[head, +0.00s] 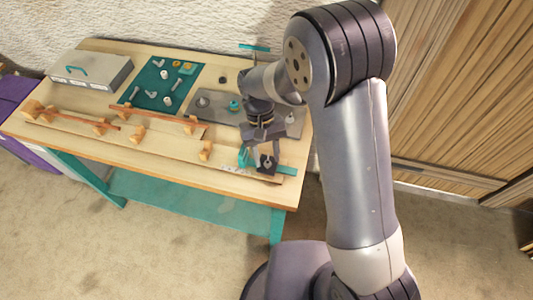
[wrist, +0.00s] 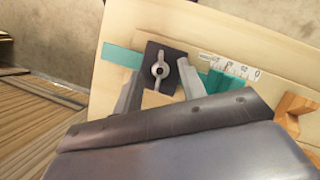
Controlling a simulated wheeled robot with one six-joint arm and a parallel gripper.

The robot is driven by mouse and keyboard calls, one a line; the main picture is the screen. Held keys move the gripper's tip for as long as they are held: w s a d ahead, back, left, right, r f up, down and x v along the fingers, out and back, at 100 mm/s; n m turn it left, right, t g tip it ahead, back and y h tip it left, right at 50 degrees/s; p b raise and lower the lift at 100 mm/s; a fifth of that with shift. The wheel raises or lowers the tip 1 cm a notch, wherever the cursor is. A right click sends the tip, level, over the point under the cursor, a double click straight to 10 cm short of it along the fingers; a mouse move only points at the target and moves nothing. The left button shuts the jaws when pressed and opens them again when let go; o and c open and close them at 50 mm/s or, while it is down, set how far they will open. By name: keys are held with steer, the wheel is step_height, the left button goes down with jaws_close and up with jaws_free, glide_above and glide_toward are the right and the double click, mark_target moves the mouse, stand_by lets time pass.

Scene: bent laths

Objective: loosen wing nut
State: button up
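The wing nut (wrist: 160,69) is a small grey metal piece with two wings, on a dark square plate (wrist: 176,54) on a teal bar (wrist: 118,56). In the wrist view its wings run roughly up and down. My gripper (wrist: 158,84) is open, with one finger on each side of the wing nut and visible gaps to it. How high the fingertips are above the plate I cannot tell. In the head view my gripper (head: 259,163) points down at the dark plate (head: 267,164) near the bench's front right corner; the nut is small there.
A white scale strip (wrist: 230,67) lies beside the teal bar. Orange wooden blocks (head: 205,150) and bent laths (head: 160,115) stand to the left on the bench (head: 150,152). A teal mat (head: 152,98) with hardware and a grey box (head: 92,70) are farther back.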

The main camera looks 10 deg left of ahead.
steer(key=b+v, duration=0.1)
steer(key=v, duration=0.9)
steer(key=shift+r, duration=0.35)
steer(key=shift+f, duration=0.1)
steer(key=p+x, duration=0.1)
steer(key=x, duration=0.9)
steer(key=shift+f, duration=0.35)
steer(key=shift+r, duration=0.1)
